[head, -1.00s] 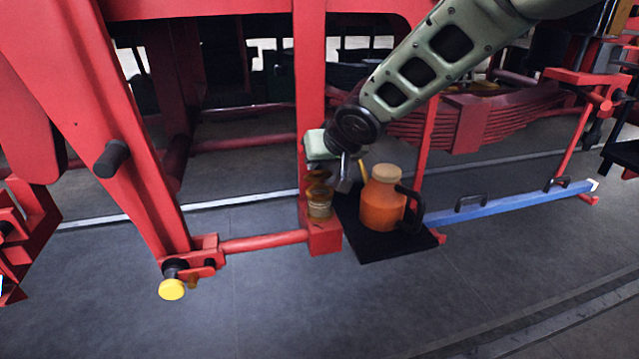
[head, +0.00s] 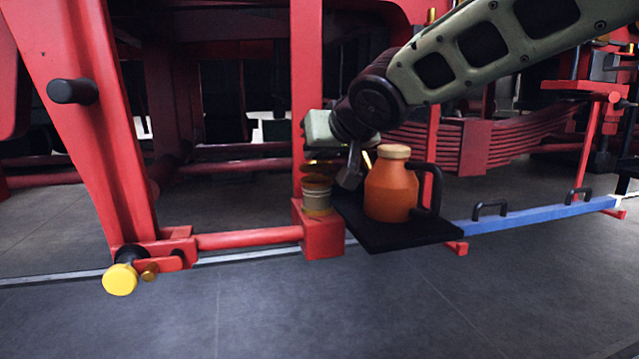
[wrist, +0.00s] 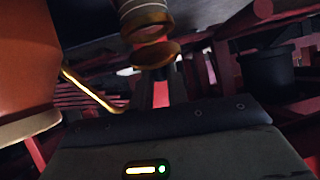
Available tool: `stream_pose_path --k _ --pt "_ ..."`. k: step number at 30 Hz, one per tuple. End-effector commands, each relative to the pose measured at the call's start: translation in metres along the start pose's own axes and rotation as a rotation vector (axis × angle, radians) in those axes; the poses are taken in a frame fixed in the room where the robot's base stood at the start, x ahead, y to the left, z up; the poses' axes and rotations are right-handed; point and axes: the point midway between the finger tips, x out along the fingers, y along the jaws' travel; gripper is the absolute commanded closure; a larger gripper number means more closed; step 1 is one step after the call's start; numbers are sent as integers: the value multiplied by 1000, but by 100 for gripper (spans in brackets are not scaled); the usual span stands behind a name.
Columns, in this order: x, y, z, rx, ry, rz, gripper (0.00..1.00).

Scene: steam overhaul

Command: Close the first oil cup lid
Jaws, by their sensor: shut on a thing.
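The oil cup (head: 317,197), a pale body with brass trim, stands on a red block at the frame's foot. Its brass lid (head: 323,162) shows just above the rim, apart from it. In the wrist view the cup (wrist: 140,8) hangs at the top, upside down, with the lid (wrist: 157,54) as a brass disc and a gap between them.
An orange oil can (head: 390,190) with a black handle stands upright on a black tray (head: 410,236), close right of my gripper. Its thin brass spout (wrist: 92,92) runs near my gripper. A red post (head: 305,80) rises behind the cup. A blue bar (head: 540,207) lies at right.

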Motion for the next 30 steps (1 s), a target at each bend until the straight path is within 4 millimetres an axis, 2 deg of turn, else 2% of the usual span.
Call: stream_pose_path --k 1,30 --pt "5 -1 11 -3 17 -3 100" --pt "0 0 32 -49 313 0 100"
